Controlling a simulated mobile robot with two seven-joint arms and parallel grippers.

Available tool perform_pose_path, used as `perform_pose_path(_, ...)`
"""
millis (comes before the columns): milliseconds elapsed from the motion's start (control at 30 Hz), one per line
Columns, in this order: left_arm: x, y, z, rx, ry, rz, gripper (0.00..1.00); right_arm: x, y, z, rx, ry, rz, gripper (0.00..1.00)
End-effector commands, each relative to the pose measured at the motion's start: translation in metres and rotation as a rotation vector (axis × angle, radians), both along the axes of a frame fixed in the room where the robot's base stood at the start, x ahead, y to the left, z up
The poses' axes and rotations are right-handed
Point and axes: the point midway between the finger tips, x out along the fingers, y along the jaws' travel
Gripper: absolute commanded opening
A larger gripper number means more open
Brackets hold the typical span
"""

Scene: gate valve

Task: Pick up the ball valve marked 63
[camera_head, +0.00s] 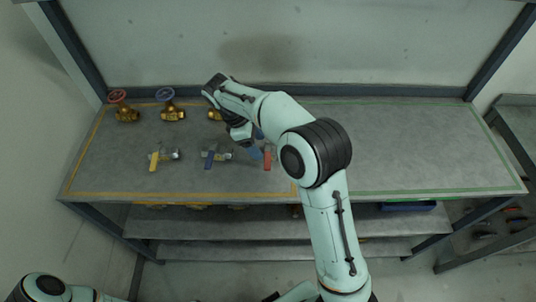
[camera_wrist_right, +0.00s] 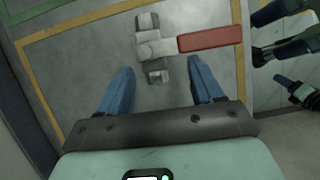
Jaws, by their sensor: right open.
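A ball valve with a red lever (camera_head: 267,160) lies on the bench's near side; a grey metal ball valve with the same red lever (camera_wrist_right: 207,39) shows large in the right wrist view. No number is readable. My right gripper (camera_head: 257,143) is over the bench beside this valve, partly hidden by its own arm. In the wrist view its blue fingers (camera_wrist_right: 160,80) are apart and empty, with the valve body just beyond and between the tips. Ball valves with a blue lever (camera_head: 211,159) and a yellow lever (camera_head: 154,162) lie left of it. My left gripper is out of view.
Brass gate valves with a red wheel (camera_head: 118,97) and a blue wheel (camera_head: 165,95) stand at the back left; a third brass valve (camera_head: 214,115) is partly hidden by my arm. The green-outlined right half of the bench (camera_head: 420,150) is clear. Shelves lie below.

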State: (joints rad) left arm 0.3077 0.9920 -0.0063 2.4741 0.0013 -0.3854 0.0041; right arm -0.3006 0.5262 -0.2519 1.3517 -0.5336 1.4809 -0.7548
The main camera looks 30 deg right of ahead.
Motion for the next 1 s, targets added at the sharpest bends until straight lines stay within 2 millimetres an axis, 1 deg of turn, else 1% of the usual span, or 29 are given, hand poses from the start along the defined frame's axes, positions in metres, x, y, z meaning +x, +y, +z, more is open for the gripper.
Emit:
perform_pose_path(167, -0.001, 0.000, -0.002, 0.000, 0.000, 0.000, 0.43, 0.000, -0.004, -0.010, 0.000, 0.000, -0.001, 0.66)
perform_pose_path(400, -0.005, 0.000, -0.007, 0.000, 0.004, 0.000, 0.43, -0.001, -0.015, -0.044, 0.000, 0.000, -0.001, 0.66)
perform_pose_path(467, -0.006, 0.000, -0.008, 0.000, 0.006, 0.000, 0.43, -0.002, -0.017, -0.050, 0.001, 0.001, 0.000, 0.66)
perform_pose_path(567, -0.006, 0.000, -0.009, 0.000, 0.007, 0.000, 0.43, -0.003, -0.019, -0.053, 0.001, -0.002, -0.001, 0.66)
perform_pose_path(767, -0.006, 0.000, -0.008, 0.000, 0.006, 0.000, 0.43, -0.002, -0.019, -0.053, 0.001, -0.004, 0.000, 0.66)
perform_pose_path(800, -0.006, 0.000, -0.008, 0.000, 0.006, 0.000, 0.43, -0.002, -0.019, -0.053, 0.001, -0.004, 0.000, 0.53)
perform_pose_path(867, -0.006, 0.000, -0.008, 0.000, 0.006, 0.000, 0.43, -0.002, -0.019, -0.053, 0.001, -0.004, 0.000, 0.33)
perform_pose_path(900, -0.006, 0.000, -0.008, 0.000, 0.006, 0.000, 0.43, -0.002, -0.019, -0.053, 0.001, -0.004, 0.000, 0.20)
perform_pose_path(967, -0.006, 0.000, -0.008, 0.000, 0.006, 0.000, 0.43, -0.002, -0.019, -0.053, 0.001, -0.004, 0.000, 0.01)
perform_pose_path(1000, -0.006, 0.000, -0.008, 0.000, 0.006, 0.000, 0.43, -0.002, -0.019, -0.053, 0.000, -0.003, 0.000, 0.00)
